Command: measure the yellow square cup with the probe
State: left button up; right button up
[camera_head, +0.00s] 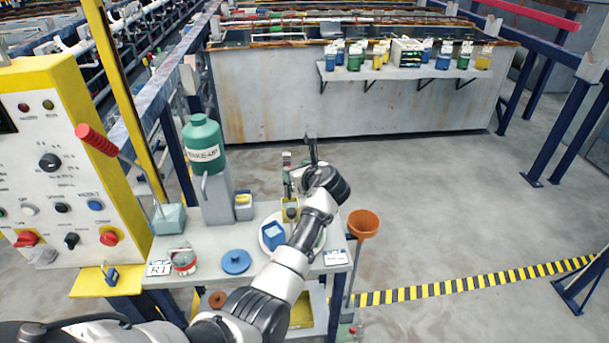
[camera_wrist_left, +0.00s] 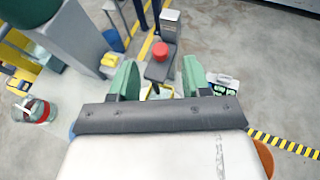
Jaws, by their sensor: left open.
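The yellow square cup (camera_head: 290,208) stands on the bench, partly hidden by my left arm in the head view. In the left wrist view a yellow rim (camera_wrist_left: 148,93), which looks like the same cup, shows low between my fingers. My left gripper (camera_wrist_left: 160,60) is open, its two green fingers apart with nothing held. A grey upright device (camera_head: 287,162) stands just beyond the cup. In the wrist view it has a red round knob (camera_wrist_left: 163,51). I cannot tell whether it is the probe. My right gripper is not in view.
A blue square cup (camera_head: 272,234) is on a white plate beside the arm. An orange funnel (camera_head: 363,223) is at the bench's right edge.

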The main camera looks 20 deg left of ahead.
pick_arm(q)
jog(key=v, duration=0.5)
jog(key=shift+s+d+r+b, duration=0.1)
jog(key=shift+s+d+b, duration=0.1)
jog(key=shift+b, duration=0.15)
